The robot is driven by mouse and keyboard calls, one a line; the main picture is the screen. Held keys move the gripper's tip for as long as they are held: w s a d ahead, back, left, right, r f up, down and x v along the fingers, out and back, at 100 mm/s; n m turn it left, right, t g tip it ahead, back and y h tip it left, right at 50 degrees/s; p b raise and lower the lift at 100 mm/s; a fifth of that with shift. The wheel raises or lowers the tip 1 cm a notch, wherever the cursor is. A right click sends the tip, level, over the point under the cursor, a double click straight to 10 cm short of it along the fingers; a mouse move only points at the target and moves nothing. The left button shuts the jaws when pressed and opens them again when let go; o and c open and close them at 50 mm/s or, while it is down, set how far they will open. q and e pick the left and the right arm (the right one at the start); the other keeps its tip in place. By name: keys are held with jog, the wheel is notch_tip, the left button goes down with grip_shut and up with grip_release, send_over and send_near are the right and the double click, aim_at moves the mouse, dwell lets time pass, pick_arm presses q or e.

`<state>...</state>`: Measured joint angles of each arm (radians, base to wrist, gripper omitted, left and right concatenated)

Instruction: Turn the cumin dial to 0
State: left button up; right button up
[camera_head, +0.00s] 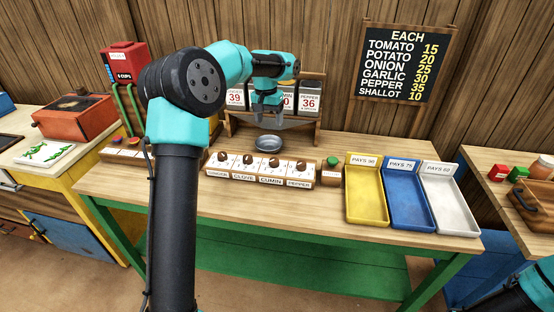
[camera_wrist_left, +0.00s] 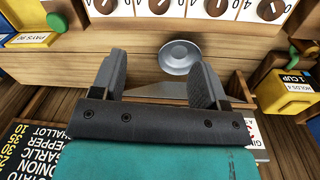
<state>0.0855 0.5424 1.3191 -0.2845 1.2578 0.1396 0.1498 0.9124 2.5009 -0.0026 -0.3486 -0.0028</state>
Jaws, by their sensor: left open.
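The cumin dial (camera_head: 274,162) is a brown knob on a white face. It is third from the left in the row of dials on the wooden strip (camera_head: 239,180); its pointer setting is too small to read. It also shows, partly cut off, at the top of the left wrist view (camera_wrist_left: 158,6). My left gripper (camera_head: 267,113) is open and empty, above and behind the dial strip, over a small metal bowl (camera_head: 268,144). It touches no dial. The bowl shows beyond its fingers (camera_wrist_left: 150,80) in the left wrist view. My right gripper is out of view.
Number cards stand on a wooden rack (camera_head: 304,127) behind the gripper; the cumin card (camera_head: 288,102) is partly hidden. A green button (camera_head: 332,163) sits right of the dials. Yellow (camera_head: 366,206), blue (camera_head: 407,208) and white (camera_head: 449,207) trays stand further right.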

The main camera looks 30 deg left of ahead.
aim_at(274, 160)
pick_arm(q)
jog(key=f, duration=0.5)
jog(key=d+f, duration=0.1)
jog(key=f, duration=1.1)
jog(key=shift+w+d+f, duration=0.15)
jog(key=shift+d+f, duration=0.05)
jog(key=c, duration=0.9)
